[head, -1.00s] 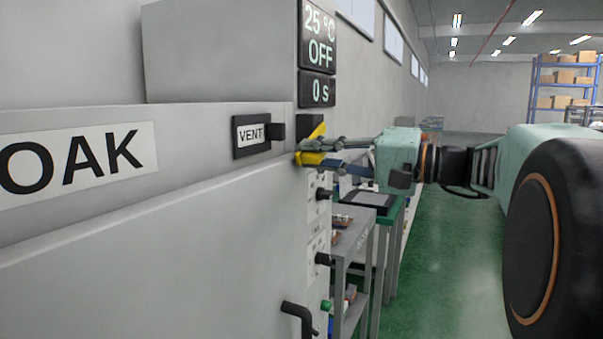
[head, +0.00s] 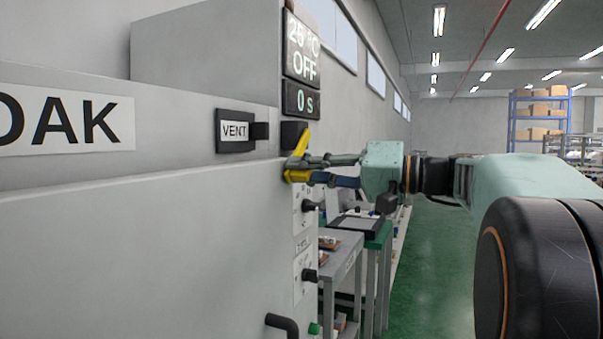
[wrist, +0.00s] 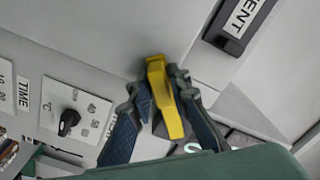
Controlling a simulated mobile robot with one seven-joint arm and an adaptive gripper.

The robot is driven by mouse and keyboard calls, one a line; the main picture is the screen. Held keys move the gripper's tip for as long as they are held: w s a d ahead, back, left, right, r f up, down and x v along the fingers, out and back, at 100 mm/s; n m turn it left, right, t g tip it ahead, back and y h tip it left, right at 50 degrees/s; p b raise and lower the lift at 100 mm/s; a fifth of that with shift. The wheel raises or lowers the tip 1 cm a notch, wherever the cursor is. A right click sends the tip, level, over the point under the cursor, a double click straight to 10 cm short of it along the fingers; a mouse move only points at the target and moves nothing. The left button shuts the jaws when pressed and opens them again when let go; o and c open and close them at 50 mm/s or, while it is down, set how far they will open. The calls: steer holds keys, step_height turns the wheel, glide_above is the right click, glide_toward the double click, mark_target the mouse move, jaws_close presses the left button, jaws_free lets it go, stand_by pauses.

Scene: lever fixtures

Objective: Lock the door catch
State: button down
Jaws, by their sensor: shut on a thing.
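The door catch is a yellow lever (head: 297,150) on a black mount at the right end of the grey cabinet front, just below the display panels. In the wrist view the yellow lever (wrist: 165,97) stands between my two fingers. My gripper (head: 300,169) reaches in from the right and is closed around the lever, with a finger on each side of it. In the wrist view my gripper (wrist: 157,100) hides part of the lever's mount. The large grey door (head: 140,250) lies below and left of the catch and looks closed.
A VENT slider (head: 236,131) is left of the catch. Black knobs (head: 309,206) sit below it on the side panel, and a dark bent handle (head: 283,323) juts out lower down. A grey cart (head: 342,262) stands behind. Green floor at right is open.

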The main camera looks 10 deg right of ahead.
steer(key=c, duration=1.9)
jaws_free()
steer(key=shift+c, duration=0.2)
steer(key=v, duration=1.2)
